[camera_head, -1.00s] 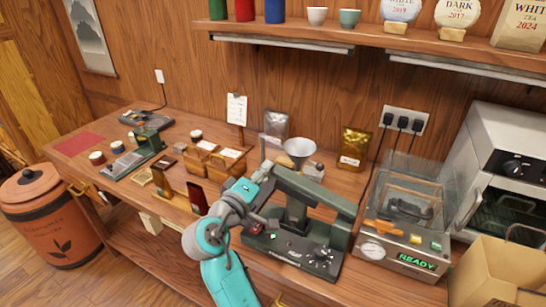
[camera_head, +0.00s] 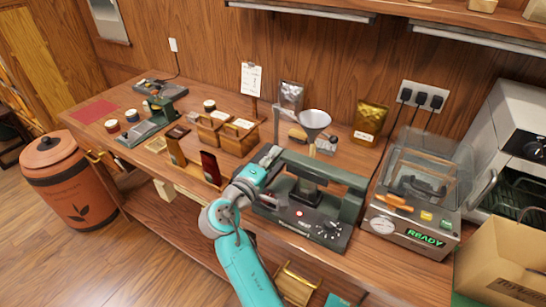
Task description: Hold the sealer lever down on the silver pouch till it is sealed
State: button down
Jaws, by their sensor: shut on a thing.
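The sealer (camera_head: 308,222) is a dark green machine at the middle of the bench, with knobs and a red light on its front. Its long lever (camera_head: 325,172) lies low over the base, nearly level. My gripper (camera_head: 268,157) is at the lever's left end, shut on it; the fingers are small and partly hidden by my teal wrist. A silver pouch (camera_head: 291,93) stands upright at the back near the wall, behind the funnel. I cannot make out clearly whether a pouch lies between the sealer's jaws.
A vacuum machine (camera_head: 415,215) reading READY stands close on the right, with a cardboard box (camera_head: 500,270) beyond it. A funnel (camera_head: 314,122) and a gold pouch (camera_head: 369,122) are behind the sealer. Wooden boxes (camera_head: 237,138) and a dark red upright piece (camera_head: 210,168) stand to the left.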

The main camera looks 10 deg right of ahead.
jog(key=c, duration=1.1)
grip_release()
jog(key=shift+f, duration=0.35)
jog(key=shift+o, duration=0.2)
jog(key=shift+r, duration=0.1)
jog(key=shift+s, duration=0.1)
jog(key=v, duration=1.2)
